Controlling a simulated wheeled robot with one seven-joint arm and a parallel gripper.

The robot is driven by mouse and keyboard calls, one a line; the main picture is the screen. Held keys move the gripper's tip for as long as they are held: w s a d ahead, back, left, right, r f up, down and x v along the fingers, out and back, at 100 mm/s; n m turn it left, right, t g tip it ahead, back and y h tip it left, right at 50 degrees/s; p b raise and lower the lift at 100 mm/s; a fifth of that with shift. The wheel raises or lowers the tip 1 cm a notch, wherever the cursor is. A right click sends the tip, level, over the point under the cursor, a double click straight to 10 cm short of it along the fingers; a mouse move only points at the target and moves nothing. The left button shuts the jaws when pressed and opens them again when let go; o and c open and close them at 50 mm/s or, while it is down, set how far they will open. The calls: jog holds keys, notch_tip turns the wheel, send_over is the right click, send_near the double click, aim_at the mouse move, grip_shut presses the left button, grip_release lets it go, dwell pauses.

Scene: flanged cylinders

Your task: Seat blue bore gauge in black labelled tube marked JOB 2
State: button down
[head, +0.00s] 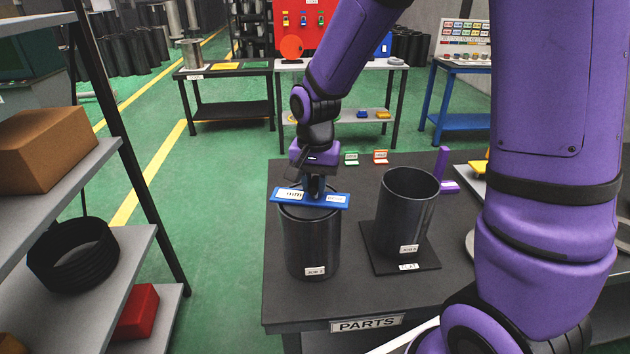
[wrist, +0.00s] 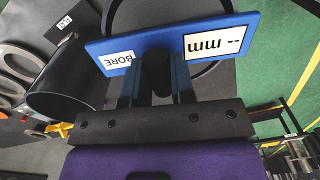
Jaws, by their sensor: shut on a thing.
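The blue bore gauge (head: 311,199) is a flat blue plate with white labels. It lies across the mouth of the left black tube (head: 313,244), whose label appears to read JOB 2. My gripper (head: 315,187) is shut on the gauge's middle from above. In the wrist view the gauge (wrist: 172,42) spans between my fingers (wrist: 157,78), with labels BORE and "-- mm" facing the camera. The tube's dark rim shows behind the plate. Whether the plate touches the rim, and what is below it inside the tube, I cannot tell.
A second open black tube (head: 405,210) stands to the right on a dark square mat (head: 400,262). A purple angled piece (head: 444,170) and small green and red card holders (head: 380,157) are behind.

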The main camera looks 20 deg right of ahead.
jog(key=c, duration=0.9)
grip_release()
notch_tip(320, 180, up, 10)
jog(key=shift+f, duration=0.25)
jog(key=shift+d+r, duration=0.1)
jog(key=shift+r, duration=0.5)
